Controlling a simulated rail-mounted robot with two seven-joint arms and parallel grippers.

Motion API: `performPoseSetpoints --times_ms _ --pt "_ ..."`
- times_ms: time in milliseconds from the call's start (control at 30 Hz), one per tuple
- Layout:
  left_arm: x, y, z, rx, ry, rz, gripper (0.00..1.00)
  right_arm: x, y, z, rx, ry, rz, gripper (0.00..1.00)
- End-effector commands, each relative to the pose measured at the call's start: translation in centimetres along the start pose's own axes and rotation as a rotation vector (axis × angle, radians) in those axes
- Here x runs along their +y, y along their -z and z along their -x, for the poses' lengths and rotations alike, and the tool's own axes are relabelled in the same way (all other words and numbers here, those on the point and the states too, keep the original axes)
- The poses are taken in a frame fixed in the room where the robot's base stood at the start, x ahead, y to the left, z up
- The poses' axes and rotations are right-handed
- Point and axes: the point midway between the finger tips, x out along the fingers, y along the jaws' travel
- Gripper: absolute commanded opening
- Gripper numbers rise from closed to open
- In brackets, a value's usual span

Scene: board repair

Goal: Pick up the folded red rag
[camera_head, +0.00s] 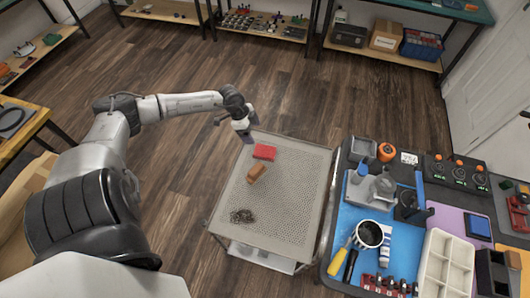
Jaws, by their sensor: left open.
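The folded red rag (264,152) lies flat near the far edge of a grey perforated cart top (290,200). My left gripper (246,138) is just to the left of the rag and slightly beyond it, over the cart's far left corner. It is open and appears apart from the rag; its fingertips are small in the view. My right gripper is not in view.
A brown block (256,173) and a dark wiry clump (242,216) also lie on the cart. A crowded workbench with a blue mat (375,270) stands close on the right. Shelves line the back. Wooden floor is clear beyond the cart.

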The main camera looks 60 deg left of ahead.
Motion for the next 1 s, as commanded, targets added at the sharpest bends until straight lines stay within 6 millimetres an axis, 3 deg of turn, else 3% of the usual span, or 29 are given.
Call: performPoseSetpoints --times_ms 100,300,667,1000 --pt "0.0 0.1 -2.4 0.004 -0.001 0.002 0.82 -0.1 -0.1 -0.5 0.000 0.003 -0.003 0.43" --pt "0.0 0.1 -5.3 0.004 -0.001 0.000 0.82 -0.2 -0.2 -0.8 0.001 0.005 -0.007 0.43" --pt "0.1 0.1 -7.5 0.003 -0.001 -0.002 0.82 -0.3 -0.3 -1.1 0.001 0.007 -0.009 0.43" --pt "0.4 0.2 -11.5 0.003 -0.001 -0.002 0.82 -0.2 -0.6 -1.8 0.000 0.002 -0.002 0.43"
